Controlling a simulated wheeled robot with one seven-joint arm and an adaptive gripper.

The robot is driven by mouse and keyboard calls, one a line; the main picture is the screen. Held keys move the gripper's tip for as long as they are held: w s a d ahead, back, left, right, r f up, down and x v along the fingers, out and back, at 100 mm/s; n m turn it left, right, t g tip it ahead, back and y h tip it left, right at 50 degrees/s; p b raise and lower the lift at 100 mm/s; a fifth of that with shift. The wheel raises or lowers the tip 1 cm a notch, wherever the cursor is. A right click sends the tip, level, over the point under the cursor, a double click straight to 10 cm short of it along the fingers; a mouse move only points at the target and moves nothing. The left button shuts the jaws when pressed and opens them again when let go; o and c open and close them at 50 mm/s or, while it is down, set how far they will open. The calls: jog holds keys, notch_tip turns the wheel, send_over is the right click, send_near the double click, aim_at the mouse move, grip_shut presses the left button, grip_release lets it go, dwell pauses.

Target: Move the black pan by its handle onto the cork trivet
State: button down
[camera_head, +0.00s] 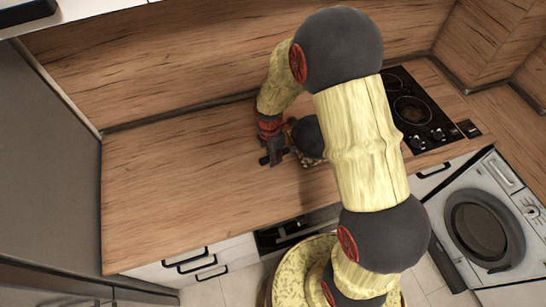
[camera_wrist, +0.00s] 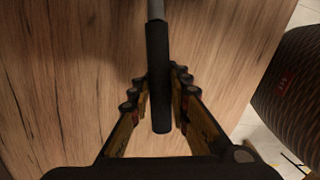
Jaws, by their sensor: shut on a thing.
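The black pan shows for sure only by its handle (camera_wrist: 158,60) in the wrist view, a dark grip with a grey metal neck at the top edge. My gripper (camera_wrist: 158,88) has its fingers on both sides of the handle and is shut on it. The handle's free end points back toward the gripper's palm. In the head view my gripper (camera_head: 272,153) is low over the middle of the wooden counter. A dark rounded shape beside it is partly behind my arm; I cannot tell whether it is the pan. I cannot make out the cork trivet.
The wooden counter (camera_head: 170,190) is bare to the left of my gripper. A black hob (camera_head: 412,110) lies at the right, partly behind my arm. The oak splashback (camera_head: 170,75) rises behind. A tall grey cabinet side (camera_head: 50,130) bounds the left end. A washing machine (camera_head: 480,225) stands at the lower right.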

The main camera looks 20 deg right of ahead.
dwell(0.3)
jog(key=c, duration=1.6)
grip_release()
jog(key=shift+s+f, duration=0.1)
jog(key=shift+a, duration=0.1)
jog(key=shift+s+a+r+p, duration=0.3)
jog(key=shift+s+a+r, duration=0.05)
jog(key=shift+a, duration=1.1)
jog(key=shift+s+a+r+p, duration=0.25)
jog(key=shift+s+a+r, duration=0.1)
jog(key=shift+a, duration=1.05)
jog(key=shift+s+a+r+p, duration=0.3)
jog(key=shift+s+a+r, duration=0.05)
jog(key=shift+a, duration=1.1)
jog(key=shift+r, duration=0.15)
notch_tip(320, 180, up, 8)
jog(key=p, duration=0.5)
jog(key=shift+p, duration=0.35)
